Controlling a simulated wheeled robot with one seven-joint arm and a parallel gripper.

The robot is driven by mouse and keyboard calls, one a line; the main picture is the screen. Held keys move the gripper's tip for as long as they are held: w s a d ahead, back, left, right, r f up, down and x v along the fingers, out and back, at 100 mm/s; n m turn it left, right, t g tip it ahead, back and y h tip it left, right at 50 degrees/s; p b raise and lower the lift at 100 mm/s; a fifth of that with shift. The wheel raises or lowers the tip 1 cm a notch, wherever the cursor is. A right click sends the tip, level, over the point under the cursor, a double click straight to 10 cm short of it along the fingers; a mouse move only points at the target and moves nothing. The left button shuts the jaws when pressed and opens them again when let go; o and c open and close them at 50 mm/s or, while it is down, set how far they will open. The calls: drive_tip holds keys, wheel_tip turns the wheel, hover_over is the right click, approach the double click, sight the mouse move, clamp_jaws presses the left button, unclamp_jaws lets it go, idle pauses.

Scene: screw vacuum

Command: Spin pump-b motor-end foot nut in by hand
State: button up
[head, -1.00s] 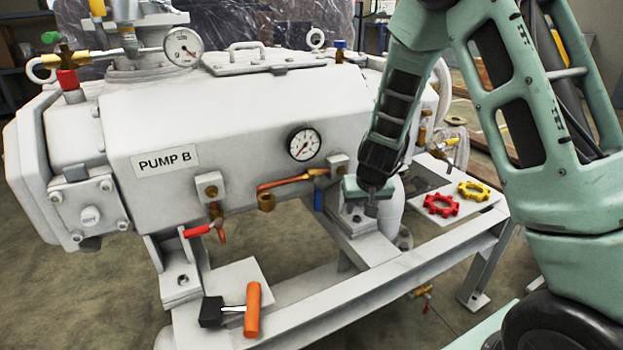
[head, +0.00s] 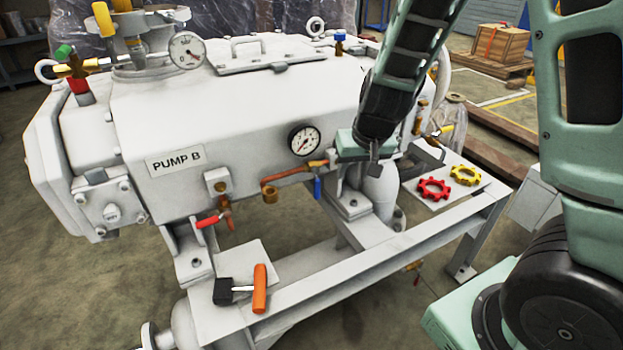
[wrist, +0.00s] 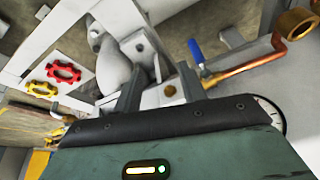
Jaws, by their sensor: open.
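Pump B (head: 240,120) is a big pale grey housing on a steel frame. Its right foot (head: 350,208) has a small dark nut (head: 352,203) on top; the same nut seems to show in the wrist view (wrist: 140,47). I cannot tell how far it is threaded. The left foot (head: 195,267) carries a similar small fastener (head: 196,262). My gripper (head: 375,170) hangs above and a little right of the right foot, apart from the nut. In the wrist view its two fingers (wrist: 160,88) are spread with nothing held between them.
A copper pipe (head: 292,177) and blue-handled valve (head: 317,188) are close left of my gripper. Red (head: 434,189) and yellow (head: 466,176) handwheels lie on the right plate. An orange-handled mallet (head: 260,288) lies on the front-left plate.

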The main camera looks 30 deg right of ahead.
drive_tip(key=s+a+r+n+g+y+p, duration=0.1)
drive_tip(key=s+a+r+n, duration=0.1)
drive_tip(key=s+a, duration=0.3)
drive_tip(key=s+a+r+n+g+y+p, duration=0.1)
drive_tip(key=s+a+r, duration=0.4)
drive_tip(key=a, duration=0.5)
drive_tip(key=shift+n+y+p, duration=0.3)
drive_tip(key=shift+n+p, duration=0.25)
drive_tip(key=shift+n, duration=0.45)
drive_tip(key=shift+r, duration=0.15)
drive_tip(key=s+a+r+n+g+h+p, duration=0.1)
drive_tip(key=s+a+r+n, duration=0.15)
drive_tip(key=s, duration=0.45)
drive_tip(key=s+a+r+n+g+h, duration=0.1)
drive_tip(key=s+a+r+n, duration=0.15)
drive_tip(key=s, duration=0.45)
wheel_tip(320, 180, up, 19)
drive_tip(key=p, duration=2)
drive_tip(key=shift+w+d, duration=0.2)
drive_tip(key=shift+d, duration=0.15)
